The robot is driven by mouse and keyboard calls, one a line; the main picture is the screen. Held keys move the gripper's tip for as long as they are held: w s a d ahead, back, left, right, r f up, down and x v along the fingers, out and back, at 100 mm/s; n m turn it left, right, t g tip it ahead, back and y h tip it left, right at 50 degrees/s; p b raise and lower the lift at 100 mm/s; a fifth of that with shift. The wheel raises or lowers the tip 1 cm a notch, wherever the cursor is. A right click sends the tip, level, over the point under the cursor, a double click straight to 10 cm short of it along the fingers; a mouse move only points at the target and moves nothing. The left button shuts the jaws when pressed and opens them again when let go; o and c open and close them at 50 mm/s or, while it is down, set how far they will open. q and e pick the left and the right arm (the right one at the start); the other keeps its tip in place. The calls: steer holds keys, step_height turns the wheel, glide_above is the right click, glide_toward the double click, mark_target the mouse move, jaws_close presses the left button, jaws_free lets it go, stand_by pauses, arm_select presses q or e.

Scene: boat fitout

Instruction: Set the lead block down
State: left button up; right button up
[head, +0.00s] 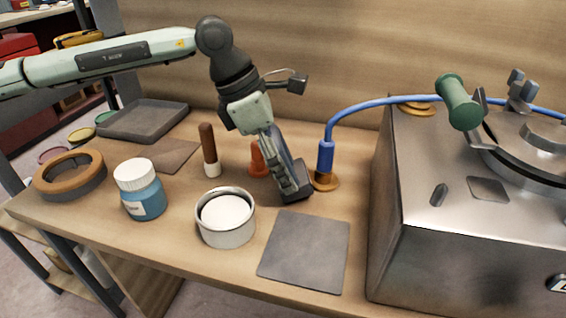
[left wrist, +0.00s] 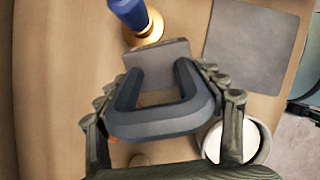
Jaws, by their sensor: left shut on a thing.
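My left gripper (head: 268,145) reaches down over the middle of the workbench. It is shut on the dark grey lead block (head: 295,187). In the left wrist view, the lead block's U-shaped handle (left wrist: 160,122) sits between the fingers of my left gripper (left wrist: 158,90), with the block's flat body beyond it. The block is tilted in the head view. I cannot tell whether its lower edge touches the bench. My right gripper is not in view.
A grey square mat (head: 306,250) lies bare at front right of the block. A white-filled tin (head: 226,218), blue jar (head: 141,190), brown-handled brush (head: 209,150) and orange item (head: 258,158) stand to the left. A blue hose (head: 326,155) and metal unit (head: 405,190) bound the right.

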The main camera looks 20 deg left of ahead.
arm_select(q)
steer(key=o, duration=1.9)
